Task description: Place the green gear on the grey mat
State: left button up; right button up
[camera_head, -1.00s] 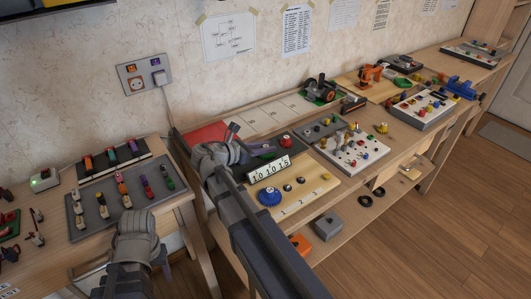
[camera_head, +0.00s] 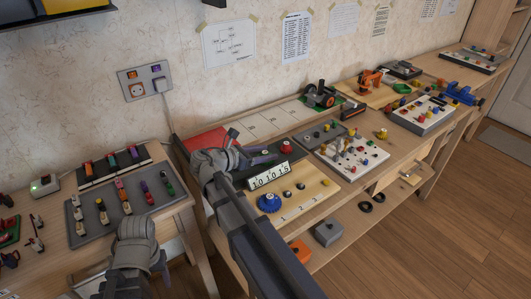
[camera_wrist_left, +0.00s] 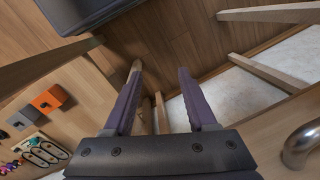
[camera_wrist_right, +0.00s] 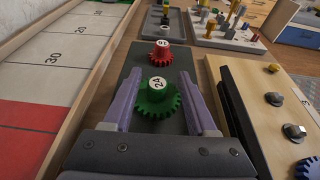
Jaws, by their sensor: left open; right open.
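The green gear (camera_wrist_right: 157,95), with a white cap marked 24, sits on a dark grey mat (camera_wrist_right: 183,118) in the right wrist view. My right gripper (camera_wrist_right: 160,88) is open, with its purple fingers on either side of the gear; I cannot tell whether they touch it. A red gear (camera_wrist_right: 160,54) stands behind it on the same mat. In the head view my right gripper (camera_head: 265,154) is over the middle table, and I cannot make out the green gear there. My left gripper (camera_wrist_left: 157,85) is open and empty, with floor beyond its fingers.
A wooden board (camera_head: 310,184) with a blue gear (camera_head: 269,202) and metal pegs lies beside the dark mat. A number sign (camera_head: 269,176) stands between them. A red and white numbered strip (camera_wrist_right: 50,50) runs along the other side. A grey tray (camera_head: 82,236) holds several coloured parts on the left table.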

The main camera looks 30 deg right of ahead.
jog(key=p+v, duration=0.3)
jog(key=v, duration=0.7)
jog(key=shift+a+r, duration=0.2)
jog(key=shift+a, duration=0.6)
